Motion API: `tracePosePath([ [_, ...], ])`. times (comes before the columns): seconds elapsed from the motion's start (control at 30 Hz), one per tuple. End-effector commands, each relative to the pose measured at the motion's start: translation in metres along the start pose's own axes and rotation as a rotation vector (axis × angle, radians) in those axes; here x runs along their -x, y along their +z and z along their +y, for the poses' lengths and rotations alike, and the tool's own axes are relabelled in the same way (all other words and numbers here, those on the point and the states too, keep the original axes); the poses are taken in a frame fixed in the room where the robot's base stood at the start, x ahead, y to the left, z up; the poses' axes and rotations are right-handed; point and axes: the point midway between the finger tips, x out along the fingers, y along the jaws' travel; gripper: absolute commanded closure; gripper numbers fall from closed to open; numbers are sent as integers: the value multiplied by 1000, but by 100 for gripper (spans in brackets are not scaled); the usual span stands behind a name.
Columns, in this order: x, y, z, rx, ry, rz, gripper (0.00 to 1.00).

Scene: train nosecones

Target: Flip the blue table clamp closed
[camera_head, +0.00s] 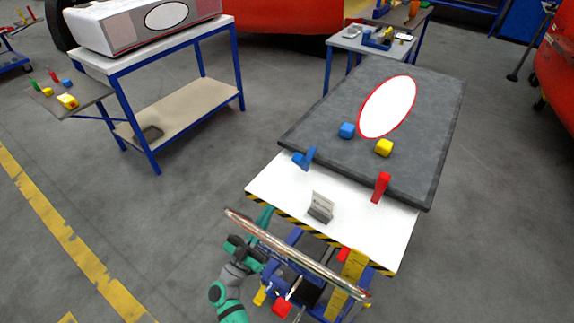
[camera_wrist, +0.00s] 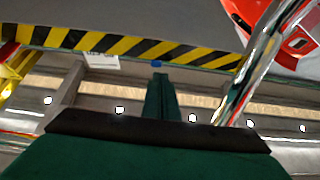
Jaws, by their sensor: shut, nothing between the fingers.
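The blue table clamp (camera_head: 309,157) sits at the near left edge of the dark grey tabletop panel (camera_head: 430,110) in the head view. Its lever part sticks up at a tilt. My gripper (camera_head: 265,217) is low in the head view, in front of the white table's near edge, apart from the clamp and nearer to me. In the wrist view my green gripper fingers (camera_wrist: 160,98) are together with nothing between them. A small blue patch (camera_wrist: 157,64) shows just past the fingertips; I cannot tell whether it is the clamp.
A red clamp (camera_head: 381,187) stands on the panel's near edge to the right. Blue (camera_head: 347,130) and yellow (camera_head: 384,147) blocks lie on the panel. A small grey holder (camera_head: 320,207) stands on the white tabletop (camera_head: 280,188). A metal rail (camera_head: 300,255) crosses near my arm.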

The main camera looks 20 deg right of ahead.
Motion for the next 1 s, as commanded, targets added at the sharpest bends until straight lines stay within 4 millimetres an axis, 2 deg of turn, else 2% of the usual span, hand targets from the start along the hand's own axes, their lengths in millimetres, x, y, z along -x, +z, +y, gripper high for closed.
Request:
tracePosePath([
  [0.3, -5, 3, 6, 7, 12, 0, 100],
  [0.47, -15, 2, 5, 5, 11, 1, 100],
  [0.57, -29, 1, 4, 3, 10, 1, 100],
  [1.0, -109, 1, 4, 3, 8, 1, 100],
])
